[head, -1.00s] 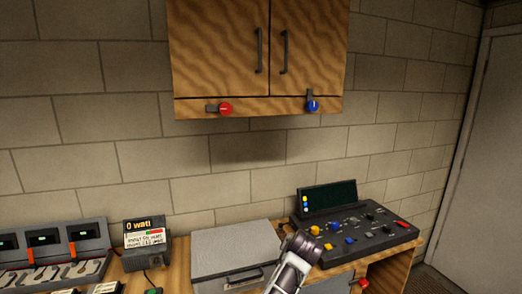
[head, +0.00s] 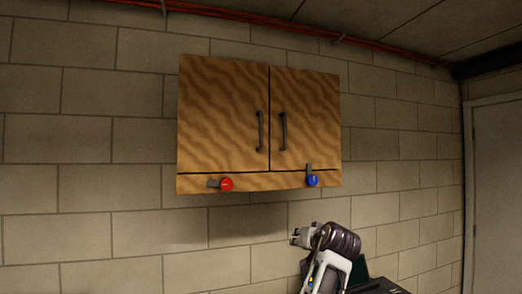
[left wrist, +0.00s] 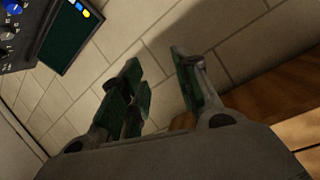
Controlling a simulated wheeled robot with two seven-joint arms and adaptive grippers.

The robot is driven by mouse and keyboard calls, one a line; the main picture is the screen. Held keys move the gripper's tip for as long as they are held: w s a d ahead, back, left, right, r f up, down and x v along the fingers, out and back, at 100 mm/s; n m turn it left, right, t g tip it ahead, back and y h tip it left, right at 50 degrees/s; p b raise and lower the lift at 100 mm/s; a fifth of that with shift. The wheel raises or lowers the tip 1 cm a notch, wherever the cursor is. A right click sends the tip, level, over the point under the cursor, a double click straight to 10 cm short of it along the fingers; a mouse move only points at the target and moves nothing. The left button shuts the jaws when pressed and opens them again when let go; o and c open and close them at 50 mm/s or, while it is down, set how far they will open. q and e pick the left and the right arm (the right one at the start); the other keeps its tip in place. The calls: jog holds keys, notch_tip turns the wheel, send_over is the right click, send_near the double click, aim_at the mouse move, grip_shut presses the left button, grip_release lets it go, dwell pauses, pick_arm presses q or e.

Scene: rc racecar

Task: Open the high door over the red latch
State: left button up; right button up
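A wooden wall cabinet has two closed high doors. The left door (head: 222,115) is over the red latch (head: 226,184), and its dark vertical handle (head: 261,131) is near its right edge. The red latch's grey bar lies sideways, pointing left, below the door seam. The right door (head: 310,110) is over the blue latch (head: 312,181), whose bar points up across the seam. My left gripper (head: 297,237) is below the cabinet's right half, apart from it. In the left wrist view its green-padded fingers (left wrist: 158,75) are spread with nothing between them. My right gripper is out of view.
A dark control console (head: 378,287) shows at the bottom edge, and partly at top left in the left wrist view. A red pipe (head: 250,17) runs along the wall top. A grey room door (head: 497,190) is at right. The wall left of the cabinet is clear.

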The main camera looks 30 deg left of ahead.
pick_arm(q)
jog(key=s+r+n+y, duration=0.2)
jog(key=s+r, duration=0.2)
jog(key=r, duration=0.8)
jog(key=s+r+n+y, duration=0.2)
jog(key=s+r, duration=0.3)
jog(key=r, duration=0.7)
jog(key=s+r+n+g+y, duration=0.1)
jog(key=s+r+n+y, duration=0.1)
jog(key=r, duration=1.1)
jog(key=s+d+n, duration=0.1)
jog(key=s, duration=0.1)
jog(key=shift+s+n, duration=0.4)
jog(key=shift+w+a, duration=0.1)
jog(key=shift+a, duration=0.05)
jog(key=p, duration=0.4)
send_over(261, 146)
jog(key=shift+w+a, duration=0.15)
jog(key=shift+w, duration=0.1)
jog(key=shift+c, duration=0.5)
grip_shut()
